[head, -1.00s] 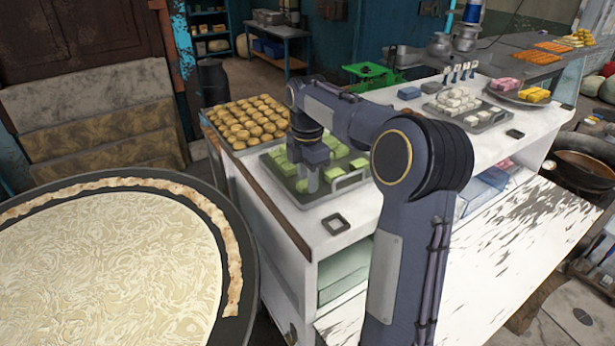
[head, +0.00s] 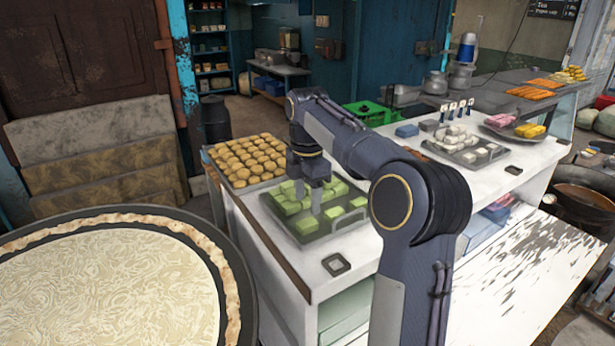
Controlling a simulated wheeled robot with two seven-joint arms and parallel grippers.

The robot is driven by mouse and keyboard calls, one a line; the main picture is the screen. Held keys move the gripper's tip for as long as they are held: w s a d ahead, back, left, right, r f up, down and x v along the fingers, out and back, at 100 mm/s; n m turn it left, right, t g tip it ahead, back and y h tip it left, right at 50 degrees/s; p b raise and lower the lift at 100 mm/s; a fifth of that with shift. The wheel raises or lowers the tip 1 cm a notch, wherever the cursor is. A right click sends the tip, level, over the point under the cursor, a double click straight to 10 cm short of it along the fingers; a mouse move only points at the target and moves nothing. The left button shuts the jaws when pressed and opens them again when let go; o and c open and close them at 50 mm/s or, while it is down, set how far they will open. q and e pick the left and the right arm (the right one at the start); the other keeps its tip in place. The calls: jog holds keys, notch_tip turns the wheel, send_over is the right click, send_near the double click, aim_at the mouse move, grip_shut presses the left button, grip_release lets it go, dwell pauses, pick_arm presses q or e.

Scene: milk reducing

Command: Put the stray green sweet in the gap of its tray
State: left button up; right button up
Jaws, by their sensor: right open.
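A metal tray (head: 347,227) of green sweets (head: 336,213) stands on the white counter, with bare metal showing between some pieces at its front and right. My right gripper (head: 309,203) points down over the left-middle of this tray, open, its fingertips low among the green sweets. I cannot tell whether the fingers touch a sweet or stand around one. I cannot pick out the stray sweet from the others; the gripper and arm hide part of the tray. My left gripper is not in view.
A tray of round golden sweets (head: 246,160) sits directly behind and left. My right forearm crosses above the counter. A tray of white sweets (head: 468,145) and a plate with pink and yellow sweets (head: 513,127) stand farther right. A small dark square dish (head: 336,264) lies near the front corner.

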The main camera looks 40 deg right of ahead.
aim_at(307, 222)
notch_tip(307, 222, up, 6)
jog(key=s+a+f+m+t+y, duration=0.2)
jog(key=s+a+f+m+t, duration=0.1)
jog(key=s+a+m, duration=0.85)
jog(key=s+a+f+m+t+y, duration=0.1)
jog(key=s+a+f+m+t, duration=0.1)
jog(key=s+a+f+m, duration=0.5)
jog(key=s+a+f, duration=0.1)
jog(key=s+f, duration=0.3)
jog(key=s, duration=0.2)
jog(key=shift+s+a+f+t+y+p, duration=0.15)
jog(key=shift+a+f+t+y+p, duration=0.15)
jog(key=shift+f+y+p, duration=0.1)
jog(key=shift+f, duration=0.1)
